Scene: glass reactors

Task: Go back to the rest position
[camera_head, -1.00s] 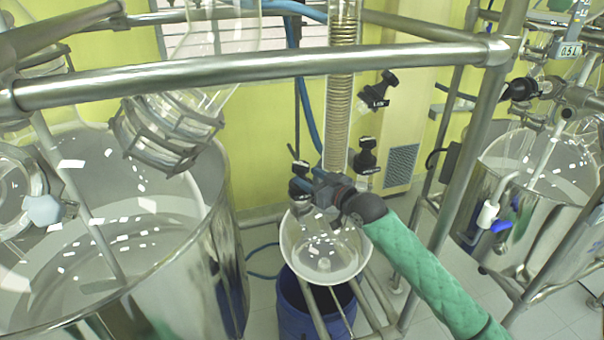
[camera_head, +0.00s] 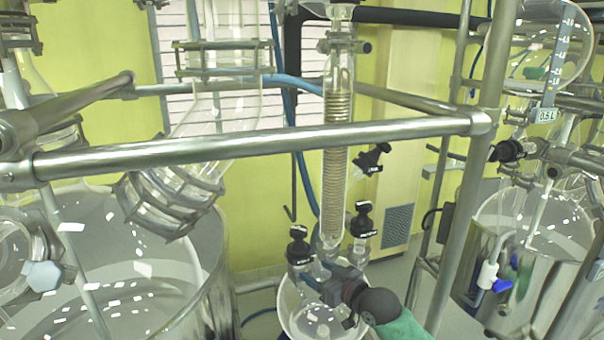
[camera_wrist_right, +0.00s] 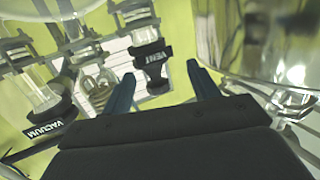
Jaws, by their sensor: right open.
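My right gripper (camera_head: 320,278) is low in the middle of the head view, in front of the glass fittings under a coiled condenser (camera_head: 338,175). In the head view, two black valve knobs (camera_head: 362,220) stand close above the gripper. Whether it touches the glass cannot be told. My left gripper is not in view.
A steel frame bar (camera_head: 250,145) crosses in front, joined to an upright post (camera_head: 462,220) at right. A large steel vessel (camera_head: 215,255) stands at left, another (camera_head: 545,275) at right. A round glass flask (camera_head: 300,318) hangs below the gripper.

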